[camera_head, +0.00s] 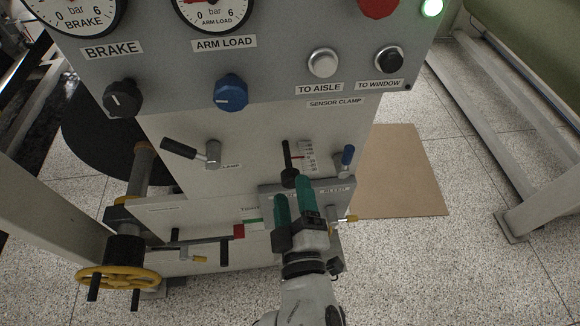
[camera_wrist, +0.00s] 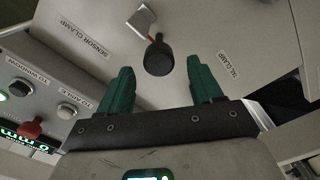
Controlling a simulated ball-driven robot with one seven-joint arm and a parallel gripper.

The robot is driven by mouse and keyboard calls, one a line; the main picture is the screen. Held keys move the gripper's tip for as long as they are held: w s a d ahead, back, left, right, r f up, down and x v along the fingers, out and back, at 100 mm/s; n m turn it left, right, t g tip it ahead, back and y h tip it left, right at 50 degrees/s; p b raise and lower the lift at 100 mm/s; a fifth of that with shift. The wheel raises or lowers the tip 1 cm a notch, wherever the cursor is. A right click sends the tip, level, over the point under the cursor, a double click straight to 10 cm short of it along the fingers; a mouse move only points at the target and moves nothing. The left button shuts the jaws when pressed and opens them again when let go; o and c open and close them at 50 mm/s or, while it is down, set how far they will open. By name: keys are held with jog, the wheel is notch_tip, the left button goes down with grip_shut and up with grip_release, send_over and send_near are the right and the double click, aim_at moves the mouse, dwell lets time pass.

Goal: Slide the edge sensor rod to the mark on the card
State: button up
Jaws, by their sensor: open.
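The edge sensor rod (camera_head: 287,153) is a thin black upright rod with a round black knob (camera_head: 289,178) at its lower end, on the pale machine panel. A white card with scale marks (camera_head: 308,156) is just right of it, with a small red line between rod and card. My gripper (camera_head: 291,188) has green fingers, spread apart and empty, at the knob. In the wrist view the knob (camera_wrist: 158,60) appears between the fingertips (camera_wrist: 160,64), with no clear contact. The card (camera_wrist: 140,18) is beyond it, its marks too small to read.
A blue-handled lever (camera_head: 347,157) is close right of the card. A black-handled lever (camera_head: 183,149) is at left. Gauges, knobs and buttons fill the grey panel (camera_head: 270,70) above. A grey block (camera_head: 265,195) and a yellow handwheel (camera_head: 118,278) are lower down.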

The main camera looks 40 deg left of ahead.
aim_at(288, 169)
jog(key=shift+x, duration=3.2)
jog(key=shift+c, duration=0.5)
jog(key=shift+d, duration=0.1)
grip_shut()
